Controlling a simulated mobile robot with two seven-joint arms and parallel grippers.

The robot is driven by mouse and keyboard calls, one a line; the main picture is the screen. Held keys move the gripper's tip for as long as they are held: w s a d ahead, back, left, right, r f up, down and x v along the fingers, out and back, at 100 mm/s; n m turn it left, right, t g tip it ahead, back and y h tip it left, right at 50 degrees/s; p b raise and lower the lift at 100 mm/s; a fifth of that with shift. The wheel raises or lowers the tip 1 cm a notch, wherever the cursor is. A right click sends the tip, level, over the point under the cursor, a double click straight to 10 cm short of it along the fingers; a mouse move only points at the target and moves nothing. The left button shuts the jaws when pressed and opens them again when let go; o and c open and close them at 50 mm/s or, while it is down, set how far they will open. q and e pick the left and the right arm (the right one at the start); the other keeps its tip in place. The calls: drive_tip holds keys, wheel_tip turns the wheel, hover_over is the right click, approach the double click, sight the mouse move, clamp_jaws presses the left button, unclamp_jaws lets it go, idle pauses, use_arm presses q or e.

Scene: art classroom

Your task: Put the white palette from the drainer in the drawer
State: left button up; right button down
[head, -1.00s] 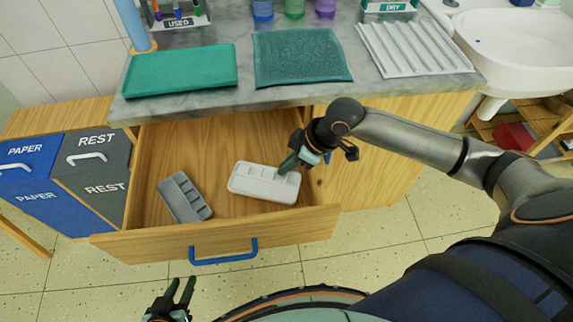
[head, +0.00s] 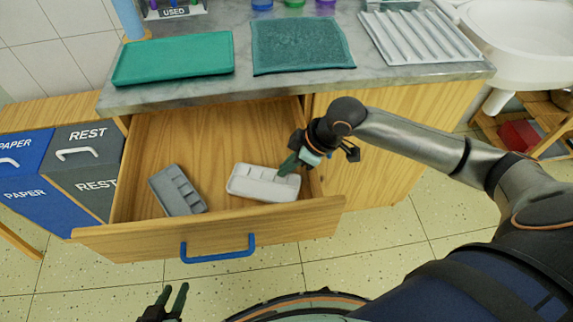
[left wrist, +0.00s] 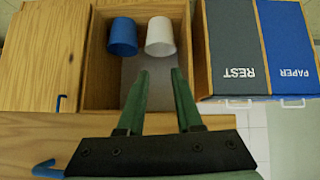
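The white palette (head: 262,184) is in the right part of the open drawer (head: 208,224), seen in the head view. My right gripper (head: 288,165) is down at its right end, its green fingers closed on the rim; the arm partly hides that end. Whether the palette rests on the drawer floor I cannot tell. A grey palette (head: 177,190) lies in the drawer's left part, apart from the white one. The white ribbed drainer (head: 420,38) on the counter is empty. My left gripper (head: 172,295) is open and empty in front of the drawer; its spread fingers show in the left wrist view (left wrist: 158,75).
A green tray (head: 173,60) and a dark green mat (head: 302,46) lie on the counter (head: 240,85). The sink (head: 525,45) is at right; REST (head: 90,160) and PAPER (head: 25,165) bins are at left. The left wrist view shows a blue cup (left wrist: 123,37) and white cup (left wrist: 160,36) in a wooden compartment.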

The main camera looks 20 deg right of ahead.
drive_tip(key=shift+f, duration=0.6)
drive_tip(key=c, duration=1)
unclamp_jaws()
drive_tip(key=shift+p+v, duration=1.75)
drive_tip(key=shift+v, duration=4.55)
